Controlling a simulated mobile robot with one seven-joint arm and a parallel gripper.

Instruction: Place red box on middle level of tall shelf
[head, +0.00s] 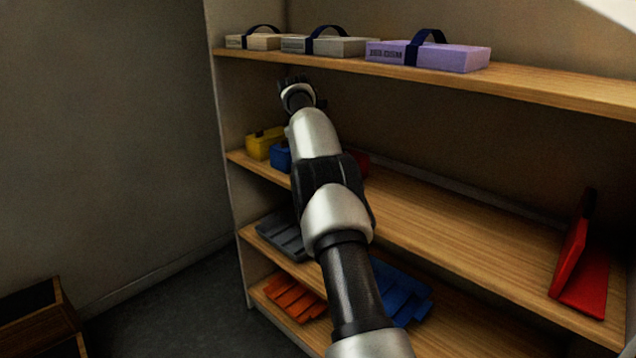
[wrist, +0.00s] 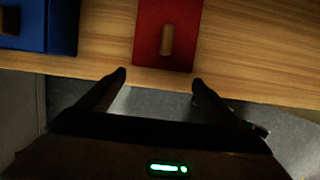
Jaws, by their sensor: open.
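The red box (wrist: 183,22) stands on a wooden shelf board in the wrist view, with a small wooden handle on its face. In the head view only a bit of the red box (head: 358,162) shows beside my arm, on the middle level (head: 430,215) of the tall shelf. My gripper (wrist: 160,78) is open and empty. Its two fingertips are at the board's front edge, roughly in line with the sides of the red box, apparently apart from it. In the head view my gripper (head: 297,90) appears just below the top board.
A blue box (wrist: 60,28) stands left of the red box, with a yellow box (head: 263,143) farther left. A red angled piece (head: 582,270) stands at the middle level's right end. The board between is clear. Cases, including a purple one (head: 450,58), lie on the top board.

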